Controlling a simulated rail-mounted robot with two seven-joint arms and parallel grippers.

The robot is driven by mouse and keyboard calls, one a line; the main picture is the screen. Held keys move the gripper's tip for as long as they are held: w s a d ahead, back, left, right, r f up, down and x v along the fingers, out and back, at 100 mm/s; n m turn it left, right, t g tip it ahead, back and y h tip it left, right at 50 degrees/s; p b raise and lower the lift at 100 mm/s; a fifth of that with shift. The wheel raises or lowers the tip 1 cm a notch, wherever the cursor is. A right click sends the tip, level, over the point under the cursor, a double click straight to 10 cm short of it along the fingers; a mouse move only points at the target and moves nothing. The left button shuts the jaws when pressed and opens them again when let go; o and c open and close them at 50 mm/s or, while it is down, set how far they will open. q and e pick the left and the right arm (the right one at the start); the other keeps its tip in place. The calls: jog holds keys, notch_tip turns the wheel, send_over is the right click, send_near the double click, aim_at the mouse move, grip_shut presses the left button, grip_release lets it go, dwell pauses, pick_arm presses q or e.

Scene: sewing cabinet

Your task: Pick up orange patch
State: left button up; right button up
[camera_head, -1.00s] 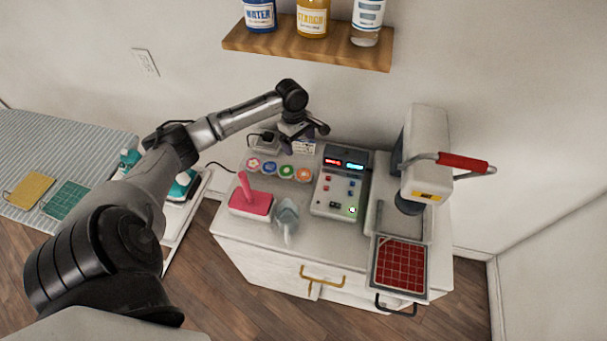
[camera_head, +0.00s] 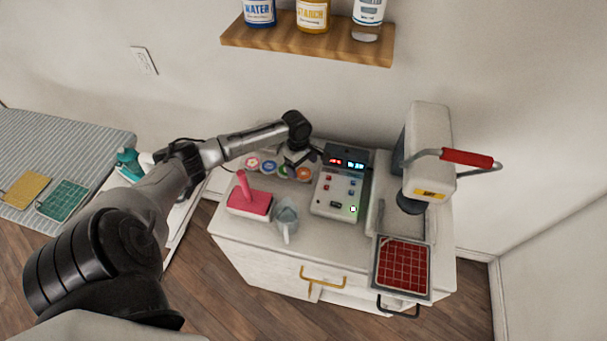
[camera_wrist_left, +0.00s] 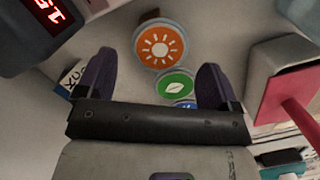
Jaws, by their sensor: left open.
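The orange patch (camera_head: 305,174), round with a white sun, is at the right end of a row of round patches on the cabinet top. In the left wrist view the orange patch (camera_wrist_left: 160,47) lies just beyond and between the two fingertips. My left gripper (camera_head: 299,163) hangs over the row at the orange patch, partly hidden by its own wrist. In the wrist view its fingers (camera_wrist_left: 156,62) are wide apart with nothing held. I cannot tell the exact height of the fingers above the patch. My right gripper is in neither view.
The green patch (camera_wrist_left: 175,84) is close beside the orange one; the blue (camera_head: 269,167) and red (camera_head: 252,163) patches lie further left. A control box (camera_head: 338,190) stands close on the right. A pink-handled block (camera_head: 248,202) and a clear jug (camera_head: 286,215) are in front.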

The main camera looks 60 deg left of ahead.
aim_at(304, 174)
pick_arm(q)
jog(key=shift+d+f, duration=0.2)
jog(key=shift+f, duration=0.95)
jog(key=shift+f+p, duration=0.25)
jog(key=shift+p, duration=0.2)
jog(key=c, duration=1.2)
jog(key=shift+c, duration=0.2)
